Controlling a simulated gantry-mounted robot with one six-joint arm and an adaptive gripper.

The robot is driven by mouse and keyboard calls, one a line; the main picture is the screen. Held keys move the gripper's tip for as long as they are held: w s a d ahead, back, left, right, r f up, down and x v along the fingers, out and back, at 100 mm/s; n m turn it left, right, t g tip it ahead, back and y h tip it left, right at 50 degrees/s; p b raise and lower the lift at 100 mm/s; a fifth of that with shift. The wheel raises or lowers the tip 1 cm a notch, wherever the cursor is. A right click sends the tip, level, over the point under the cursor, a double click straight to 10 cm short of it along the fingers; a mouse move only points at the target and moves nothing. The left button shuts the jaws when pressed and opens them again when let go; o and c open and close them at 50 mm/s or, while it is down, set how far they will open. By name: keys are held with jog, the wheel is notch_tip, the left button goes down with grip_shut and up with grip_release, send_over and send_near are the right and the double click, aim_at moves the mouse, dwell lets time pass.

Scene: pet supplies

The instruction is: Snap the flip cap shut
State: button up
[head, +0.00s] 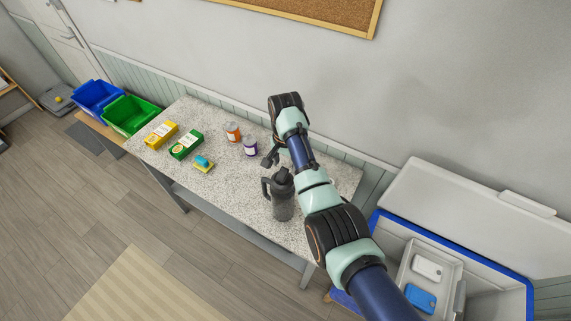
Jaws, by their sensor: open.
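A dark grey bottle (283,201) with a side handle and a black top stands upright on the speckled table, right of its middle. The flip cap (282,175) is at the bottle's top; it is too small to tell how far it is open. My gripper (268,160) is just above and behind the bottle, slightly to the left of its top. It is open, with nothing visible between the fingers. My arm comes in from the lower right, passing close to the bottle's right side.
Blue (97,100) and green bins (130,115) are at left, an open cooler (462,262) at right.

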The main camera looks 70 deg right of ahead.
jog(key=shift+f, duration=0.85)
grip_shut()
jog(key=f+b, duration=0.1)
jog(key=b, duration=0.1)
jog(key=y+b, duration=0.1)
jog(key=b, duration=0.1)
jog(key=shift+d+f+b, duration=0.35)
jog(key=shift+d+b, duration=0.05)
jog(key=y+b, duration=0.1)
jog(key=b, duration=0.3)
jog(key=shift+w+d+f, duration=0.1)
jog(key=shift+d+f, duration=0.05)
jog(key=shift+f, duration=0.05)
jog(key=shift+r+y+b, duration=0.15)
jog(key=shift+y+b, duration=0.25)
jog(key=shift+b, duration=0.45)
jog(key=shift+r, duration=0.25)
